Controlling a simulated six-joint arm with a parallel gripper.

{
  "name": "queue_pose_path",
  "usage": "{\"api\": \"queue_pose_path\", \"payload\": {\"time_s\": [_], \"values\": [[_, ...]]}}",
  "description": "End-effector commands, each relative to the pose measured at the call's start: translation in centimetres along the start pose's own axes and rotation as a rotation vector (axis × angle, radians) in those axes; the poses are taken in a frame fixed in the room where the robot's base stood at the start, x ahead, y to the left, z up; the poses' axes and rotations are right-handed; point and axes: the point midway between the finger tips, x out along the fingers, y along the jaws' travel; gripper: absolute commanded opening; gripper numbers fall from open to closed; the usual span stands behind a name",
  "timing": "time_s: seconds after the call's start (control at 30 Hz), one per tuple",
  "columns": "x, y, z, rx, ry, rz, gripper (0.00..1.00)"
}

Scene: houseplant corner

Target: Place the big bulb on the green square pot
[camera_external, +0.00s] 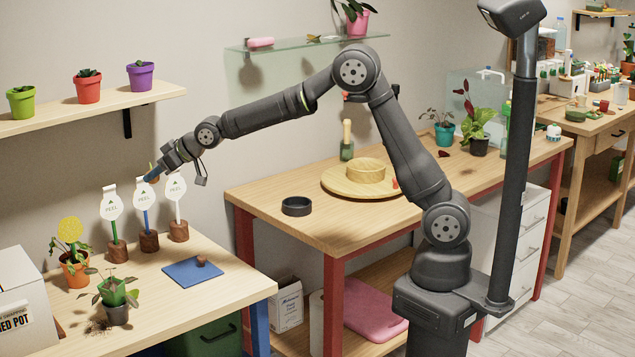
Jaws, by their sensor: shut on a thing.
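My gripper (153,175) is at the far left end of my arm, raised above the left table near the top of the middle white label. A green square pot (112,291) stands on the left table, below and to the left of my gripper.
Several white labels on sticks (112,206) stand in brown blocks below my gripper. A wall shelf (90,107) holds small pots above.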

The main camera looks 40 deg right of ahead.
Motion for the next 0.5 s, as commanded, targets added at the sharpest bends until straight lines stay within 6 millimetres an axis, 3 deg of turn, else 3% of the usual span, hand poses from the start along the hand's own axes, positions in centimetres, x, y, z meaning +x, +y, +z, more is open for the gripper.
{"api": "queue_pose_path", "payload": {"time_s": [0.03,0.2,0.3,0.5], "values": [[-0.1,-3.1,0.0,-0.025,0.002,-0.036,0.15],[-0.7,-10.1,0.4,-0.085,0.006,-0.119,0.15],[-1.0,-12.9,0.6,-0.108,0.008,-0.152,0.15],[-1.6,-16.4,1.0,-0.138,0.011,-0.195,0.15]]}}
